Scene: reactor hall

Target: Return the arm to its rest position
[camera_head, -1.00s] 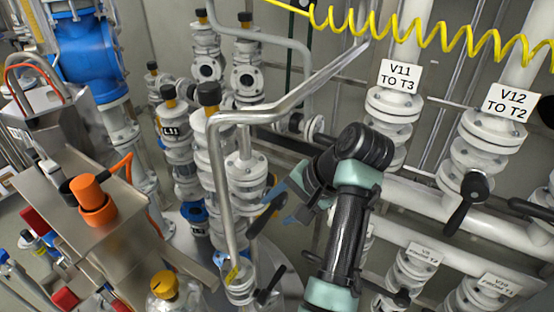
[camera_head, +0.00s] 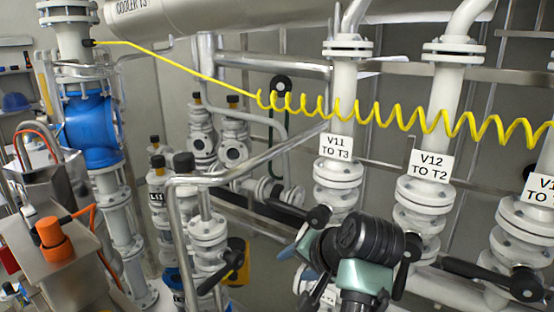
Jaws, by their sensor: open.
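My arm rises from the bottom edge, right of centre, with a black joint and pale teal links. My gripper (camera_head: 291,254) extends to the left from it, its bluish fingers small and partly hidden behind the arm's own joint. It is open, and I see nothing held between the fingers. It appears in front of the pipework, to the right of a black valve handle (camera_head: 222,272); I see a gap between them in the picture. The lower arm is cut off by the frame.
White valve columns labelled V11 (camera_head: 336,147) and V12 (camera_head: 430,166) stand behind my arm. A coiled yellow hose (camera_head: 400,116) hangs across above it. A bent steel pipe (camera_head: 178,225) stands left of my gripper. A metal unit with an orange cap (camera_head: 52,232) is at lower left.

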